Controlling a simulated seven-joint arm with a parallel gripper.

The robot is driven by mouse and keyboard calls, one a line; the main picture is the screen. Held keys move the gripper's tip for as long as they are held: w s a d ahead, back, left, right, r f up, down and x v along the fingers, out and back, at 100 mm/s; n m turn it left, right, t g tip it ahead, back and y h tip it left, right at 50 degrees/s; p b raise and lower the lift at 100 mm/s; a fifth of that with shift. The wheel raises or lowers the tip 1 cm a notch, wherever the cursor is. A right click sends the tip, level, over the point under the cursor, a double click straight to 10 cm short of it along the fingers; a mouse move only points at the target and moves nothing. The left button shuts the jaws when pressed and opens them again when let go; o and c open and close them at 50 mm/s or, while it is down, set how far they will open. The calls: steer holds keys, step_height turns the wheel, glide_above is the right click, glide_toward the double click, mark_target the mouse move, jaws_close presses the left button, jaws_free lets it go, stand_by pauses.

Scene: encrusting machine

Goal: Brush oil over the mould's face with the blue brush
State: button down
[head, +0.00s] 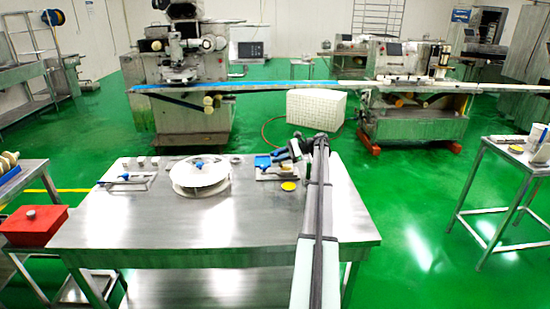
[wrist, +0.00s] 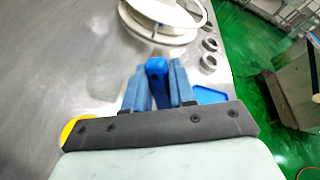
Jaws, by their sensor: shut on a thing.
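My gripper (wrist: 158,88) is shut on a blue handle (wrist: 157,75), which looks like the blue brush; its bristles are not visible. In the head view my gripper (head: 283,153) is at the right part of the steel table, above a small plate with blue parts. A white round, stacked piece (head: 200,178) with a blue centre stands left of it on the table; it may be the mould, but I cannot tell. Its rim also shows at the top of the wrist view (wrist: 165,32), apart from the gripper. No oil can be made out.
A blue shallow tray (wrist: 210,96) lies beside the gripper, and a yellow disc (head: 288,186) lies near it. A board with a blue-handled item (head: 125,178) and several small metal pieces are at the table's left back. The table's front (head: 190,235) is clear.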

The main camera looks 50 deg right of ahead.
steer(key=s+d, duration=0.3)
steer(key=shift+s+d, duration=0.4)
stand_by(0.4)
steer(key=shift+r, duration=0.1)
steer(key=shift+r, duration=2.95)
step_height(320, 180, up, 3)
